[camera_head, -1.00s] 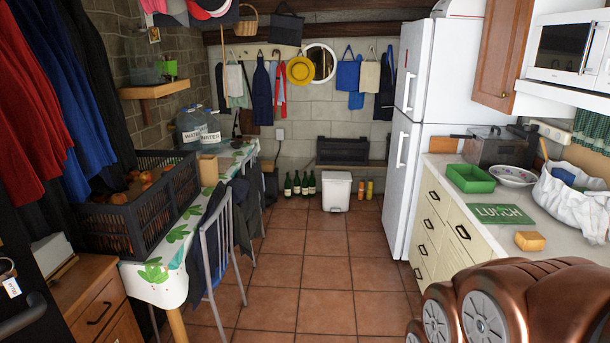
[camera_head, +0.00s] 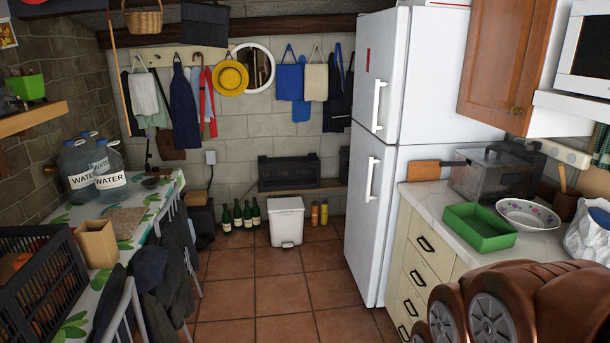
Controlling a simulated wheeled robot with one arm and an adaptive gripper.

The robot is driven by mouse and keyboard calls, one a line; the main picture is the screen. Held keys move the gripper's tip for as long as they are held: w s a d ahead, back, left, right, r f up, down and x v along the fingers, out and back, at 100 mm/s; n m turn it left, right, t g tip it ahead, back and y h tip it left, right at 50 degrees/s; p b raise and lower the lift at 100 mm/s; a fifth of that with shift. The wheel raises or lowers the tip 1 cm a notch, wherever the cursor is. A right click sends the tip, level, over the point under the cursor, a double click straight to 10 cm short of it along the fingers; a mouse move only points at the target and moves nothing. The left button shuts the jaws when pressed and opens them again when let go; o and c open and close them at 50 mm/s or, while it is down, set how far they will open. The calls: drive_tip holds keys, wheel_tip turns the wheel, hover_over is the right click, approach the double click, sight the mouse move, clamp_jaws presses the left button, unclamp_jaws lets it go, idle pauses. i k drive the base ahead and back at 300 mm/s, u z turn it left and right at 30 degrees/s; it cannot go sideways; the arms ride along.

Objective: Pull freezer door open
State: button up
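A tall white fridge-freezer (camera_head: 420,110) stands at the right of the back area in the head view. It has an upper door (camera_head: 375,70) with a vertical handle (camera_head: 379,106), and a lower door (camera_head: 362,225) with its own vertical handle (camera_head: 372,179). Both doors are shut. Which of them is the freezer cannot be told from the picture. Copper-coloured links of my arm fill the lower right corner. My gripper is not in view, and nothing of mine touches either door.
The tiled floor (camera_head: 285,285) in front is clear up to a white bin (camera_head: 287,222). A cream drawer counter (camera_head: 425,262) stands right of the fridge, with a green tray (camera_head: 480,228) on top. A table with a black crate (camera_head: 45,285) and chairs (camera_head: 125,310) line the left.

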sight(383, 36)
drive_tip(key=z, duration=0.3)
drive_tip(key=i, duration=1.35)
drive_tip(key=u, duration=0.55)
drive_tip(key=i, duration=0.45)
drive_tip(key=u, duration=0.5)
